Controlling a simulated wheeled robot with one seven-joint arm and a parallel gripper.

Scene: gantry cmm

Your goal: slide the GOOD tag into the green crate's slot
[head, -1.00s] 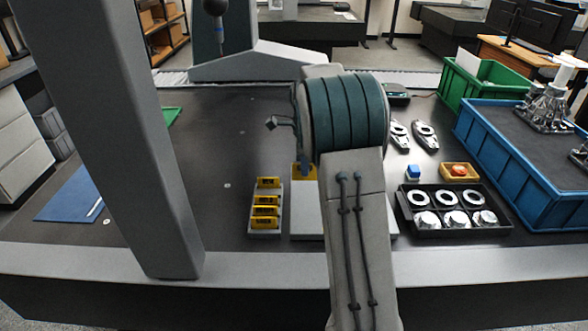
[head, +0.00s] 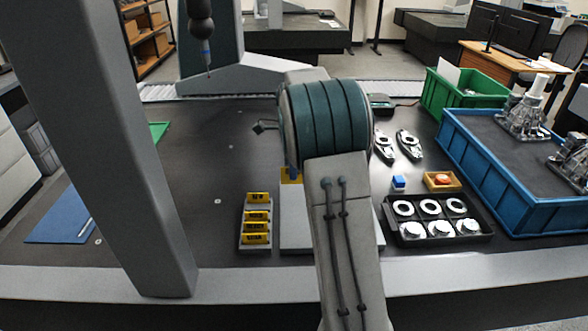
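The green crate (head: 432,98) stands at the back right, with a pale upright card or plate (head: 449,76) at its left end. I cannot make out its slot. A grey rack (head: 245,248) holds several yellow tags (head: 257,216) with dark lettering, too small to read surely. A wider gap shows between the rearmost tag and the others. My gripper is mostly hidden behind my own arm. A small blue part and a yellow piece (head: 291,176) show at the arm's left edge. I cannot tell whether the yellow piece is a tag in my gripper.
A blue crate (head: 470,195) with metal castings stands at the right, in front of the green crate. A black tray (head: 440,238) of rings and round parts, a yellow bin (head: 457,180) and metal parts (head: 409,145) lie nearer. A grey column (head: 120,160) crosses the left.

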